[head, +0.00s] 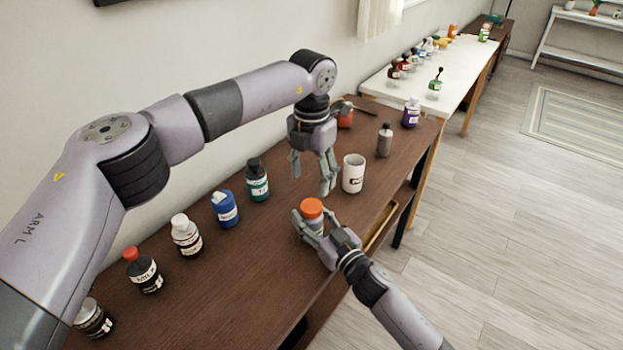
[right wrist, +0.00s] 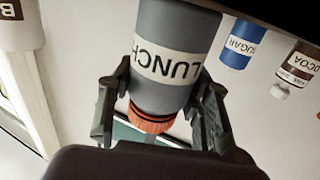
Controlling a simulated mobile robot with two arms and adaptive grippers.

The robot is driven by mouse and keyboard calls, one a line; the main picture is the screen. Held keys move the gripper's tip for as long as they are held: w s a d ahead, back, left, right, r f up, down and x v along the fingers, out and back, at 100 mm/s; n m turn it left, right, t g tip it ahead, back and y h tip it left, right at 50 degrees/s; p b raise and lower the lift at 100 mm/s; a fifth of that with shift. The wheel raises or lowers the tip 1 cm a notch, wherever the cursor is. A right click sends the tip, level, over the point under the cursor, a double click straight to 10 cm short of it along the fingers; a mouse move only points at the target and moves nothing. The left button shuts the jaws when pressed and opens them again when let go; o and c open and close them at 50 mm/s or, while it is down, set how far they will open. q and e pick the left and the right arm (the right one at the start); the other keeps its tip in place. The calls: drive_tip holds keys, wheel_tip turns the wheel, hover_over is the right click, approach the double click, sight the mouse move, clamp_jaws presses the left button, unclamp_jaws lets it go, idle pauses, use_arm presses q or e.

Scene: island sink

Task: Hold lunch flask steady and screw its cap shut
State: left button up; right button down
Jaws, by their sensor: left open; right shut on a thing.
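The grey lunch flask (head: 313,226) stands near the front edge of the brown table, its orange cap (head: 312,208) on top. In the right wrist view the flask (right wrist: 175,28) appears upside down, with a "LUNCH" label and the cap (right wrist: 152,122) below. I cannot tell how tight the cap sits. My right gripper (head: 319,234) is shut on the flask, one finger on each side of its body. My left gripper (head: 312,176) is open and empty, pointing down, behind and above the cap and apart from it.
A white mug (head: 353,174) stands close to the right of my left gripper. A grey bottle (head: 385,141) and purple bottle (head: 411,113) are farther back. A green bottle (head: 257,181), blue jar (head: 225,209) and several others line the left side. The table's front edge is close.

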sight(311, 206)
use_arm(q)
drive_tip(key=shift+f, duration=4.05)
drive_tip(key=c, duration=1.2)
drive_tip(key=o, duration=1.4)
wheel_tip(311, 206, up, 12)
drive_tip(key=shift+r, duration=0.1)
